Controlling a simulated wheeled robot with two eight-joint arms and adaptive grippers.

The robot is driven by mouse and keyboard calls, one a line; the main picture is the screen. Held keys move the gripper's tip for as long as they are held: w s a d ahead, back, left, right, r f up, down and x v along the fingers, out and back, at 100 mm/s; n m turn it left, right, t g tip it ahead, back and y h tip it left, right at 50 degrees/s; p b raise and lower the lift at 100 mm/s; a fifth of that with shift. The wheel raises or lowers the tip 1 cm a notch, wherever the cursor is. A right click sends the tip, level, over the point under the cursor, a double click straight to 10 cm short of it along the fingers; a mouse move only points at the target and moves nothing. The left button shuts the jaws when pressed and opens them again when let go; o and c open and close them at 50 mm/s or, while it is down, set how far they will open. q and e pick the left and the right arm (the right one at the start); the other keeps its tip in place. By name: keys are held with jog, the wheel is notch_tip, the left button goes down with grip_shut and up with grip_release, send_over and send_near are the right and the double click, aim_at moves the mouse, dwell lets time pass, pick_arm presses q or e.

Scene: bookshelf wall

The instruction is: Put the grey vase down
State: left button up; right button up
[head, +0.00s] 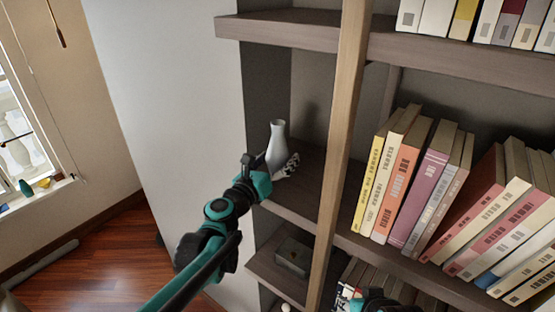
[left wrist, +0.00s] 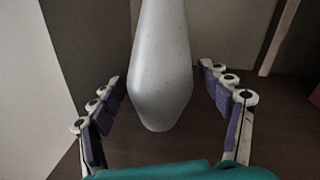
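The grey vase (head: 277,143) is upright in the left bay of the bookshelf, at the level of the middle shelf (head: 310,172). My left gripper (head: 270,164) is at its lower part. In the left wrist view, the vase (left wrist: 161,70) is between the two spread fingers of the left gripper (left wrist: 162,76), with a gap showing on each side. The vase's rounded base is over the dark shelf board; I cannot tell for sure if it touches. A teal and black part of my right arm (head: 375,301) shows at the bottom edge; its fingers are not clear.
A wooden upright (head: 340,150) borders the bay on the right, with leaning books (head: 405,185) beyond it. A shelf board (head: 280,30) is above the vase. A dark box (head: 293,255) sits on the shelf below. A pale side panel (head: 170,90) is left.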

pick_arm(q)
jog(key=shift+s+r, duration=0.1)
jog(key=shift+s+a+r, duration=0.1)
jog(key=v, duration=1.2)
jog(key=s+f+m+g+y, duration=0.1)
jog(key=s+f+m+g, duration=0.2)
jog(key=s+f+m, duration=0.5)
jog(key=s+f+m+g+y, duration=0.1)
jog(key=s+f+m+g, duration=0.15)
jog(key=m, duration=0.85)
jog(key=s+a+f+m+g+y, duration=0.3)
jog(key=s+a+f+m+y, duration=0.3)
jog(key=m, duration=0.8)
jog(key=s+a+f, duration=0.3)
jog(key=a, duration=0.2)
jog(key=shift+a+f+b, duration=0.3)
jog(key=shift+f+b, duration=0.05)
jog(key=shift+f, duration=0.05)
